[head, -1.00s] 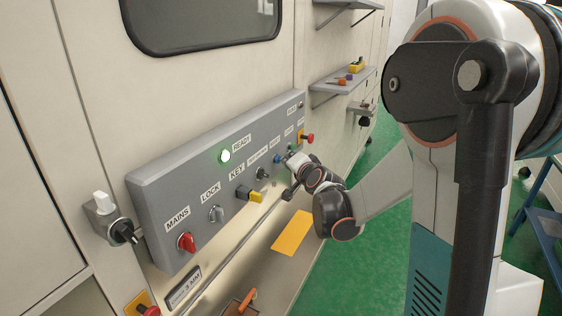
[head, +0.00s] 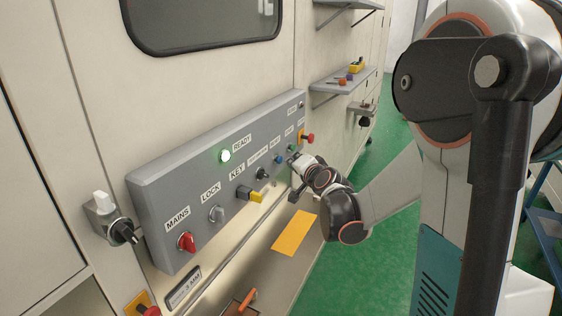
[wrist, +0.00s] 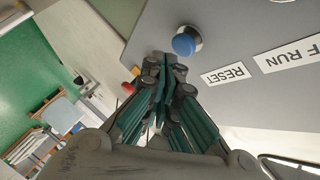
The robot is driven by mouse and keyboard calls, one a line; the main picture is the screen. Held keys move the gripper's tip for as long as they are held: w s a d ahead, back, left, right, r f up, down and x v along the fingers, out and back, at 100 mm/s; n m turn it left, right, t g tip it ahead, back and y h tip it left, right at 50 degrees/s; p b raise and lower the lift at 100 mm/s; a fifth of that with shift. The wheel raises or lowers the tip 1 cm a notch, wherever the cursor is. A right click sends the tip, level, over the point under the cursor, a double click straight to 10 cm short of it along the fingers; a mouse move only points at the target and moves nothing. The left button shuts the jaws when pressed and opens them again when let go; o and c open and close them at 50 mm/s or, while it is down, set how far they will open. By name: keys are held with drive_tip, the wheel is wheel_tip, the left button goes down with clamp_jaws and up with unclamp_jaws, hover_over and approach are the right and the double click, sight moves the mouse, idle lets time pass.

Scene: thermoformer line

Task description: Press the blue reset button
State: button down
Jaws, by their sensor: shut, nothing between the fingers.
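The blue reset button (head: 278,158) is a round cap on the grey control panel (head: 150,190). In the wrist view the blue button (wrist: 185,42) sits in a silver collar, with the RESET label beside it. My gripper (wrist: 165,66) is shut and empty, its fingertips just below and slightly left of the button there. In the head view my gripper (head: 292,160) is close to the panel, just right of the button. The tips look apart from the button, but the exact gap to the panel cannot be told.
A three-position switch (head: 263,173), a key switch with yellow tag (head: 250,194) and a lit green READY lamp (head: 225,156) are left of the button. A red knob (head: 309,138) lies beyond my gripper. A shelf (head: 343,82) juts out farther back.

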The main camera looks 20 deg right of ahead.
drive_tip(key=shift+s+d, duration=0.8)
drive_tip(key=shift+s, duration=0.2)
drive_tip(key=shift+s+d, duration=0.75)
drive_tip(key=shift+s, duration=0.25)
